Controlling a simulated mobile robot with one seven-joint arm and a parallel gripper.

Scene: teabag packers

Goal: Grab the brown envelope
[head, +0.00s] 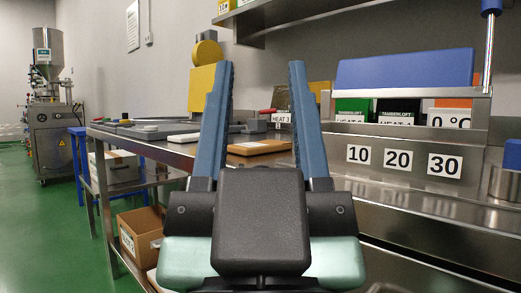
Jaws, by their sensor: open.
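A flat brown item (260,147), which looks like the brown envelope, lies on the steel table. It shows between the two blue fingers of my gripper (262,67). My gripper is in the foreground, its fingers pointing up in the picture, wide apart and with nothing held between them. The item appears beyond the gripper body and apart from it. The left finger may hide its left end; fine detail on it is too small to read.
The steel table (178,149) also holds a white flat block (184,138) and grey items. At right stands a steel rack (404,145) numbered 10, 20, 30, with boxes and a blue panel (404,68). A cardboard box (141,232) sits below the table. Green floor (50,225) is clear at left.

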